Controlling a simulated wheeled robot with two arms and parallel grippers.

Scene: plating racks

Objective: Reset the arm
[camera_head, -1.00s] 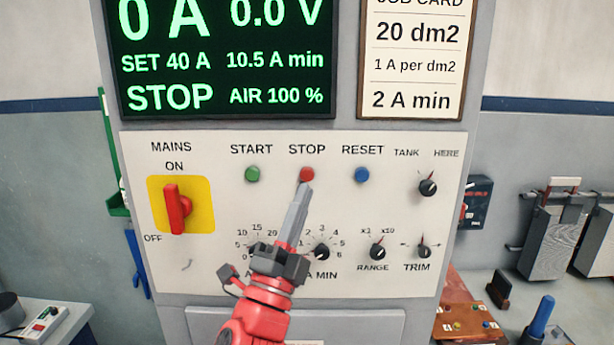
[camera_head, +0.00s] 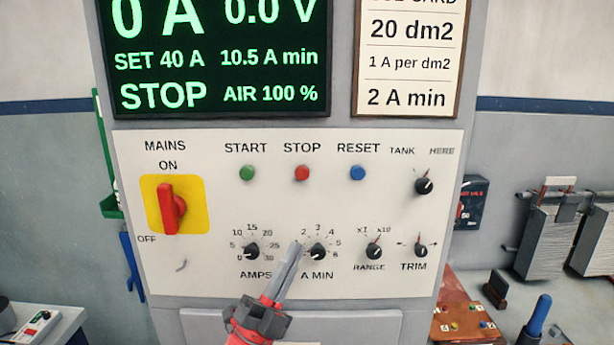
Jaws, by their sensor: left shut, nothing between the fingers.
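My left gripper (camera_head: 295,249) is shut with nothing in it. Its tip is in front of the panel between the AMPS knob (camera_head: 251,251) and the A MIN knob (camera_head: 318,251), below the buttons. I cannot tell whether it touches the panel. The red STOP button (camera_head: 302,173) is in plain view above it, with the green START button (camera_head: 247,173) to its left and the blue RESET button (camera_head: 357,173) to its right. The display (camera_head: 215,60) reads 0 A, 0.0 V, SET 40 A, 10.5 A min, STOP. My right gripper is not in view.
The red mains switch (camera_head: 171,208) on a yellow plate stands upright toward ON. TANK (camera_head: 424,185), RANGE (camera_head: 374,252) and TRIM (camera_head: 421,251) knobs are at the panel's right. A job card (camera_head: 409,60) hangs above. A bench with a blue-handled tool (camera_head: 537,318) is lower right.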

